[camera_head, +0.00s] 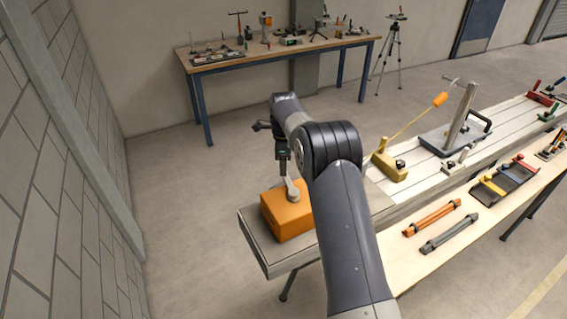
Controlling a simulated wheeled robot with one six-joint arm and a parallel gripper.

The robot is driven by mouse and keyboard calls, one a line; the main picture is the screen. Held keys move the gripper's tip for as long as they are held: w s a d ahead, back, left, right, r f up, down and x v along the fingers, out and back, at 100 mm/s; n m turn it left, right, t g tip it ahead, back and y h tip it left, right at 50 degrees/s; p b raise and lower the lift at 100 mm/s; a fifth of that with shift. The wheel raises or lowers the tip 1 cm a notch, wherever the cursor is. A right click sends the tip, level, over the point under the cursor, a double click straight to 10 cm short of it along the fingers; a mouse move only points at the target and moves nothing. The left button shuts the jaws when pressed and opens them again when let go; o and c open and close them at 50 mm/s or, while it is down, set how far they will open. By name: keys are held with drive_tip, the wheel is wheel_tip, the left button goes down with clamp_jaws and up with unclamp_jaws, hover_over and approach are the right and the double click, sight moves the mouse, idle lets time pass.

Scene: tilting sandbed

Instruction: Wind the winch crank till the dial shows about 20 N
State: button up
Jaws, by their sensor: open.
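An orange box (288,215), which looks like the winch housing, sits at the near left end of the long bench. A pale grey crank-like arm (292,189) stands at its top, close below my gripper. My gripper (281,158) is open and points down above the box's back edge. Whether it touches the crank cannot be told, as the fingers are small and dark. My arm hides the box's right side and part of the bench. No dial face can be read in this view.
A yellow block (389,167) lies on the slatted bed, with a thin line rising to an orange cylinder (440,99) by a tilted grey post (460,117). Orange (432,217) and grey (449,233) bars lie on the front table. A brick wall stands left; a workbench (280,50) stands behind.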

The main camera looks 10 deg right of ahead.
wheel_tip(320, 180, up, 11)
drive_tip(key=shift+f+b, duration=0.1)
drive_tip(key=shift+b, duration=0.6)
